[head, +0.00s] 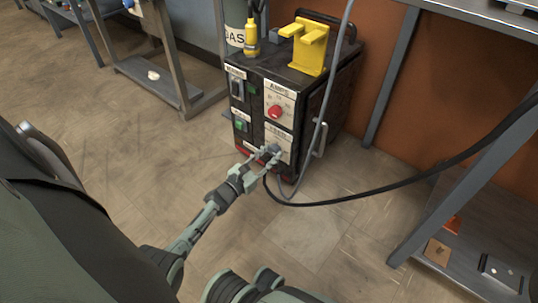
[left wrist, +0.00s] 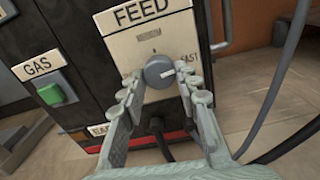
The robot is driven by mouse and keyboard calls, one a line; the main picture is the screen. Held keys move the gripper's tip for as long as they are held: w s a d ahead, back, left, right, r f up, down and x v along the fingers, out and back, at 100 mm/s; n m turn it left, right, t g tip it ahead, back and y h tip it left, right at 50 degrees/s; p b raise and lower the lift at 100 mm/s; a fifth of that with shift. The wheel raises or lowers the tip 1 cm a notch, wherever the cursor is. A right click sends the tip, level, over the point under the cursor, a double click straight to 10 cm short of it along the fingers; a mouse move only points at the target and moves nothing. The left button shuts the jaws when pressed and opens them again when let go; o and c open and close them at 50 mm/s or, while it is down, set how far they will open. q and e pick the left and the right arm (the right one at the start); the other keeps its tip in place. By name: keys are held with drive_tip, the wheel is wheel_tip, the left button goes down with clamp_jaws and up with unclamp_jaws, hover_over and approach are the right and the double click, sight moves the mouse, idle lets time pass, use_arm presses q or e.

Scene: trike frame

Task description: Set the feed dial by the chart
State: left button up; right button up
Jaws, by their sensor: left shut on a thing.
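The feed dial (left wrist: 157,70) is a dark grey round knob on a cream plate (left wrist: 120,47) marked FEED. In the head view the dial (head: 272,149) is small, low on the welding machine's (head: 318,88) front. My left gripper (left wrist: 159,77) has a fingertip on each side of the knob and is shut on it. It also shows in the head view (head: 263,155), reaching in from the lower left. My right gripper is not in view. I see no chart that I can make out.
A red AMPS knob (head: 275,111) sits above the feed plate. A green GAS switch (left wrist: 50,94) is to its left. A black cable (head: 400,183) and a grey hose (head: 318,130) hang at the machine's right. A yellow holder (head: 311,50) stands on top.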

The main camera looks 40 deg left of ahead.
use_arm(q)
drive_tip(key=o, duration=1.2)
drive_tip(key=shift+c, duration=0.2)
drive_tip(key=shift+r, duration=0.1)
wheel_tip(320, 180, up, 10)
drive_tip(key=shift+f, duration=0.1)
drive_tip(key=shift+s, duration=0.15)
